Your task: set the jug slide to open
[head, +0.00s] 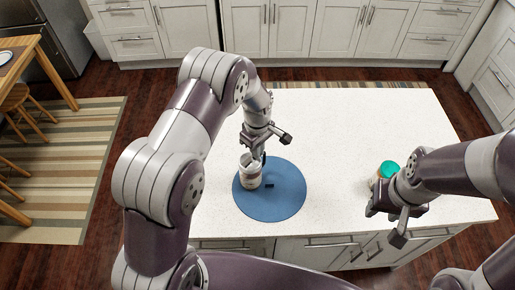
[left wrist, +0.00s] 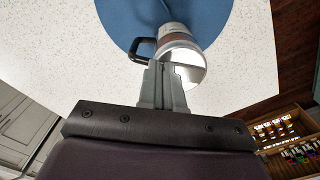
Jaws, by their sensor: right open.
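The jug (head: 250,177) is a pale cup-like vessel with a brownish band, upright on a round blue mat (head: 285,205). In the left wrist view the jug (left wrist: 176,34) shows a shiny pale lid and a black handle (left wrist: 141,49) on its left. My left gripper (head: 257,154) points down at the jug's top; its two fingers (left wrist: 163,68) are together over the lid's edge. I cannot tell whether they touch it. The slide is not discernible, perhaps hidden by the fingers. My right gripper (head: 385,223) is open and empty near the counter's front right.
A jar with a turquoise lid (head: 388,169) stands on the white counter (head: 340,130), partly behind my right gripper. The counter's middle and back are clear.

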